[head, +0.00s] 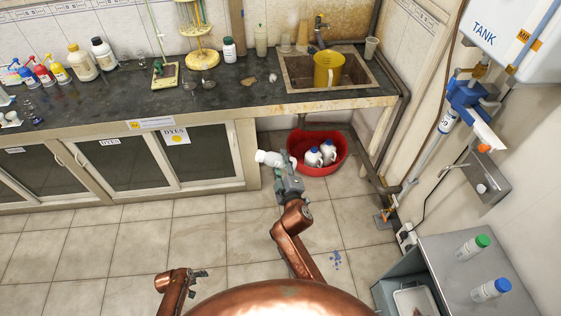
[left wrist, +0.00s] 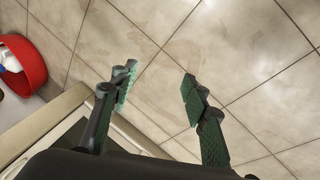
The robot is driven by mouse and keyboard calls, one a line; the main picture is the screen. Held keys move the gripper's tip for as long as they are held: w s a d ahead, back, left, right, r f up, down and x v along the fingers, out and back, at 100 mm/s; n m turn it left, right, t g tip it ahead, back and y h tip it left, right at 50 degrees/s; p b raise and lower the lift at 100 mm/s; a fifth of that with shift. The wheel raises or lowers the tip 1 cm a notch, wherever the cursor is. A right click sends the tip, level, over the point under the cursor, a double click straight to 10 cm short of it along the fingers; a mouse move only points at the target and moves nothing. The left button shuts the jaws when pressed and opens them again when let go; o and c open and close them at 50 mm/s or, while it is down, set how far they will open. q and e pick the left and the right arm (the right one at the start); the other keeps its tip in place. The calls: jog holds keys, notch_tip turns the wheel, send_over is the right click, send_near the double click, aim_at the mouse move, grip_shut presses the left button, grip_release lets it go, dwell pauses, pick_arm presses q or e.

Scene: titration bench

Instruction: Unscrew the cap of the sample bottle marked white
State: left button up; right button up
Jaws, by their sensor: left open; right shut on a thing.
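A white bottle (head: 269,158) is held up at the tip of my right gripper (head: 286,170), which is shut on it. The bottle lies tilted, nearly on its side, in front of the bench and left of the red basin. It is too small to read any marking or make out its cap clearly. My left gripper (head: 204,272) is low at the front left, over the floor and well apart from the bottle. In the left wrist view its two fingers (left wrist: 157,88) stand apart with only floor tiles between them.
A red basin (head: 336,170) on the floor holds white bottles with dark caps (head: 314,156). A side cart (head: 430,246) at right carries a green-capped bottle (head: 473,247) and a blue-capped bottle (head: 491,290). The dark bench (head: 130,98) with a sink (head: 350,68) runs along the back. Floor at left is clear.

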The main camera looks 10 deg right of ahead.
pick_arm(q)
jog(key=w+d+r+h, duration=0.1)
jog(key=w+d+r, duration=0.2)
jog(key=w+r, duration=0.4)
jog(key=w+d+r+h, duration=0.2)
jog(key=w+d+r, duration=0.1)
jog(key=w+r, duration=0.45)
jog(key=m+g+h, duration=0.3)
jog(key=m+h, duration=0.2)
jog(key=h, duration=0.1)
send_near(258, 155)
jog(key=shift+x, duration=4.3)
jog(key=shift+w+a+f, duration=0.1)
